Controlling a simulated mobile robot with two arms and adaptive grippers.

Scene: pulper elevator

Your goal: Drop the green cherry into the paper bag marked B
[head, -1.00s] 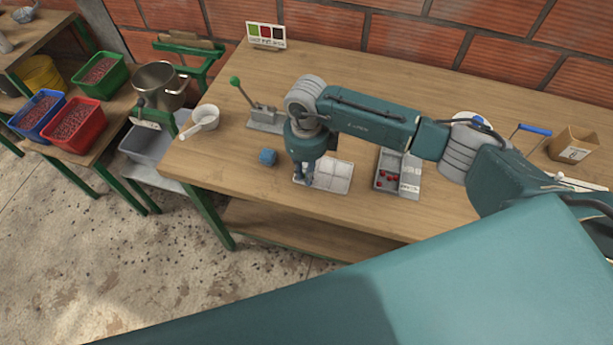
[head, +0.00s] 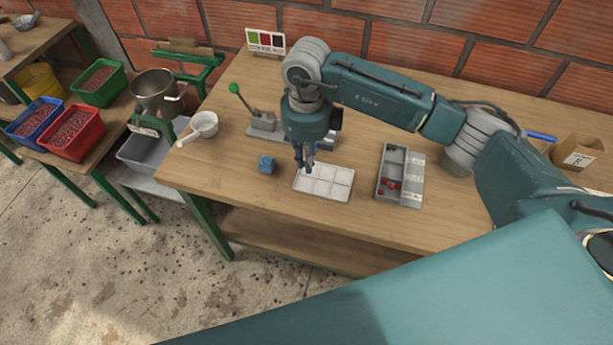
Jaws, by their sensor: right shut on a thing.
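My right gripper (head: 304,166) points down just above the far left part of the white sectioned tray (head: 331,195). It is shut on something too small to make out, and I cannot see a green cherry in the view. The paper bag (head: 578,160) stands at the right end of the table, brown and open at the top. It has a white label on its front, and the letter on it is hard to read. My left gripper is not in view.
A grey compartment box (head: 385,193) with several red cherries stands right of the tray. A colour card (head: 266,40) stands at the back. The table's front edge is clear.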

